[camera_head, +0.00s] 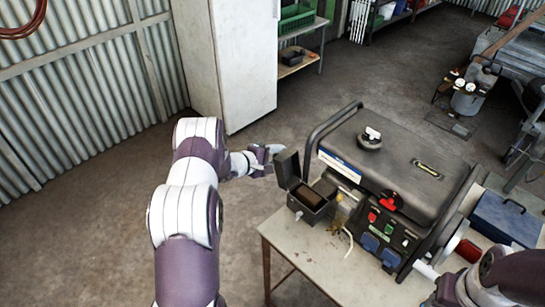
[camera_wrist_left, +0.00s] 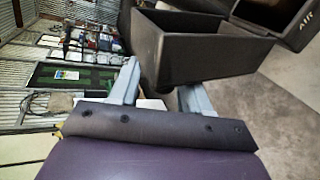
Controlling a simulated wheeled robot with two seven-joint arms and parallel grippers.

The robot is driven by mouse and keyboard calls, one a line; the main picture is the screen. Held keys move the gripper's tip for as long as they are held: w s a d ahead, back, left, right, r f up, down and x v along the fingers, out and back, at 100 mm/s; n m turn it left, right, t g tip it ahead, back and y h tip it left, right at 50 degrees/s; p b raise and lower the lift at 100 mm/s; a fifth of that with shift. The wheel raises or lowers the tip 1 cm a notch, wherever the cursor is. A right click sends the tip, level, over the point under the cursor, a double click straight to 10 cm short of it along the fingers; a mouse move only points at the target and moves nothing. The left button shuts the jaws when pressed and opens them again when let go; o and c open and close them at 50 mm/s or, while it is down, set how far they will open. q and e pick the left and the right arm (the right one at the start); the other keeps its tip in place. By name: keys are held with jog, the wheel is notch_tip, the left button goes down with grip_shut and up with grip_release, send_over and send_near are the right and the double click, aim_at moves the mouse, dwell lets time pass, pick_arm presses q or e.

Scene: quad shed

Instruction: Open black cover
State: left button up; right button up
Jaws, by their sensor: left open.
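The black cover (camera_head: 288,168) stands swung up at the left side of a small black box (camera_head: 312,203) beside the generator; the box's inside shows. In the left wrist view the hollow cover (camera_wrist_left: 200,50) is close, just beyond the fingertips, and a black part marked AIR (camera_wrist_left: 290,22) lies past it. My left gripper (camera_head: 270,158) is open, just left of the raised cover. Its two grey fingers show apart in the left wrist view (camera_wrist_left: 160,85); I cannot tell whether they touch the cover. My right gripper (camera_head: 427,271) is at the lower right, its jaws unclear.
The black generator (camera_head: 385,165) with a handle frame fills most of the table (camera_head: 345,275). A blue case (camera_head: 505,218) lies at its right. A white cabinet (camera_head: 230,60) stands behind my left arm. The floor left of the table is clear.

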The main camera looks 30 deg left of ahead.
pick_arm(q)
jog(key=b+v, duration=0.3)
jog(key=v, duration=0.9)
jog(key=shift+s+r, duration=0.2)
jog(key=shift+s, duration=0.1)
